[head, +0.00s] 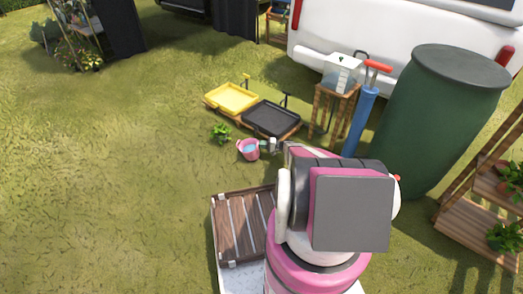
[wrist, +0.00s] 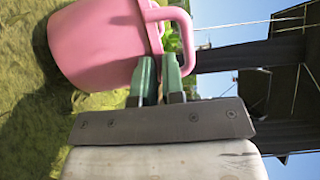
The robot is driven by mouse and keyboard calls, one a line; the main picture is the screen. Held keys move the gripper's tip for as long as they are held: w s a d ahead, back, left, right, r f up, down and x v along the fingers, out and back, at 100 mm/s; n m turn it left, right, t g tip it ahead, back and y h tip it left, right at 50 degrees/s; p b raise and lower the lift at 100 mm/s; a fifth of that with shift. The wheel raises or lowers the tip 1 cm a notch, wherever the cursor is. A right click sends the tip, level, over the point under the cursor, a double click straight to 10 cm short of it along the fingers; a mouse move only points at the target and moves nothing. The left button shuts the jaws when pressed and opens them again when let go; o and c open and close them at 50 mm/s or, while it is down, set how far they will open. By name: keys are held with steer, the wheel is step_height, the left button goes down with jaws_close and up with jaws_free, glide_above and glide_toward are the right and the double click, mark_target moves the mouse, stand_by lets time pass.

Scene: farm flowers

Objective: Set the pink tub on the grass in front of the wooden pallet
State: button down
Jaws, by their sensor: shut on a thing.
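The pink tub (head: 248,150) is in front of the wooden pallet (head: 293,130), toward me, in the head view. It looks roughly upright, with pale blue inside. In the wrist view the tub (wrist: 92,48) fills the upper left, with its looped handle beside the fingers. My gripper (wrist: 160,66) is shut on the tub at its rim and handle side; the exact contact is partly hidden. In the head view my gripper (head: 273,146) is at the tub's right side. I cannot tell whether the tub's bottom touches the grass.
A yellow tray (head: 231,98) and a black tray (head: 270,119) lie on the pallet. A small plant (head: 220,133) stands left of the tub. A wooden stool (head: 334,108), a blue pump (head: 361,120) and a green barrel (head: 437,115) stand right. Open grass lies left.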

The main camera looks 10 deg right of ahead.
steer(key=shift+f, duration=1.95)
steer(key=c, duration=1.2)
jaws_free()
